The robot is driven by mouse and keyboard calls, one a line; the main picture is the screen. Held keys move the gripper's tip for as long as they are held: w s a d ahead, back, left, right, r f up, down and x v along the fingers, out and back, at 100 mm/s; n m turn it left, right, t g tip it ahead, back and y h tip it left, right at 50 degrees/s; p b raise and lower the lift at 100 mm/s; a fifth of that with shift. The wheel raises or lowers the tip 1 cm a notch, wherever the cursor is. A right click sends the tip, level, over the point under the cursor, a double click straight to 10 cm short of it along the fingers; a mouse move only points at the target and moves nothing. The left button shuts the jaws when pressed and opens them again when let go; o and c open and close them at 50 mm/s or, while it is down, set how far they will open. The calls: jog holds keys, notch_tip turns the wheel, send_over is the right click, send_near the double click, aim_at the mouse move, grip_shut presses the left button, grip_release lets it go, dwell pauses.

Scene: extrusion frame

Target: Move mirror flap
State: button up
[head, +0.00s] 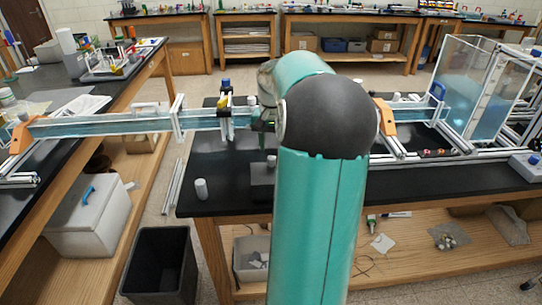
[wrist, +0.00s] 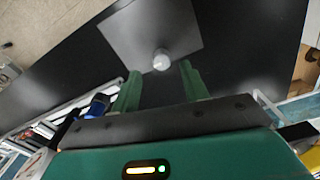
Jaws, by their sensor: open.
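A flat dark grey square plate (wrist: 135,35), possibly the mirror flap, lies over the black bench top in the wrist view. A pale round knob (wrist: 161,59) stands near its lower edge. My gripper (wrist: 157,76) is open, its two green fingers pointing towards the knob. The knob shows between and just beyond the fingertips, with no visible contact. In the head view, a dark grey plate or block (head: 261,178) and a small pale knob (head: 271,160) show left of my arm, which partly hides them. My fingertips are hidden there.
A clear flume channel (head: 90,126) bridges from the left bench to the black bench (head: 228,203). A small white cylinder (head: 201,188) stands at that bench's front left. A clear water tank (head: 485,85) is at right. A black bin (head: 160,265) stands on the floor.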

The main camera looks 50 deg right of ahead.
aim_at(272, 169)
jog(key=shift+w+a+f, duration=0.1)
jog(key=shift+f, duration=1.9)
grip_shut()
